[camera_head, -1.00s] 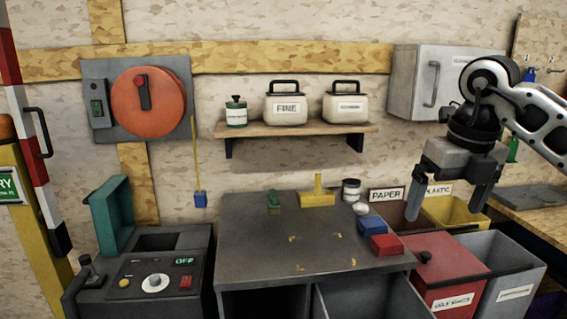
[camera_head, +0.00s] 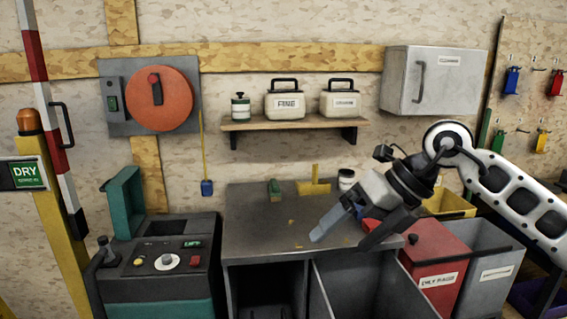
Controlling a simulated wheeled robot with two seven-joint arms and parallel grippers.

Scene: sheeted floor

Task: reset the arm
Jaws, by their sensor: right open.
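My right arm (camera_head: 505,185) comes in from the right. Its right gripper (camera_head: 342,241) is tilted down to the left, in front of the right part of the grey workbench top (camera_head: 255,225). The fingers are apart with nothing between them. I cannot tell whether the fingertips touch the bench. The gripper hides most of the bench's right corner, where small blocks lay. My left gripper is not in view.
A green brush (camera_head: 274,190), a yellow tool (camera_head: 314,187) and a jar (camera_head: 346,179) stand at the bench's back. Red (camera_head: 436,262) and grey (camera_head: 488,262) bins stand right. A control machine (camera_head: 160,262) and a striped barrier pole (camera_head: 52,120) are left. The bench's left half is mostly clear.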

